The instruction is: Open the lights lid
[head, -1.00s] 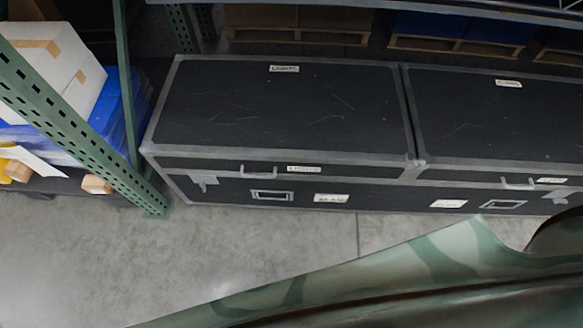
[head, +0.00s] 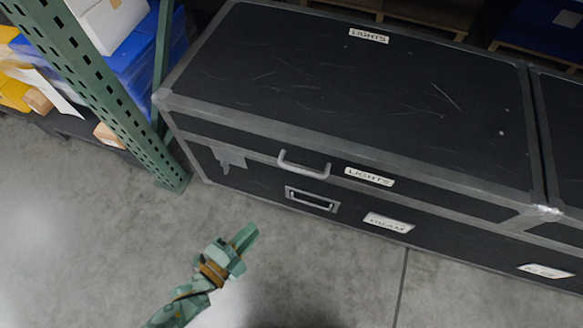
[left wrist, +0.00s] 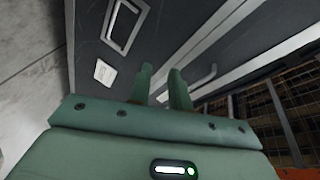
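The lights lid (head: 330,90) is a black, scratched panel with grey metal edges, lying shut on the long black case (head: 270,205). It has a LIGHTS label on top and another on its front. A grey bar handle (head: 304,170) is on the lid's front, and it also shows in the left wrist view (left wrist: 203,78), just right of the fingers. My left gripper (head: 246,236) is in front of the case, below and left of the handle, apart from it. In the left wrist view its two fingers (left wrist: 161,82) are apart with nothing between them. My right gripper is out of view.
A green rack post (head: 110,110) stands close to the case's left end. Blue, white and yellow boxes sit on the shelf behind it. A second lid (head: 565,130) adjoins at right. The grey concrete floor (head: 90,240) in front is clear.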

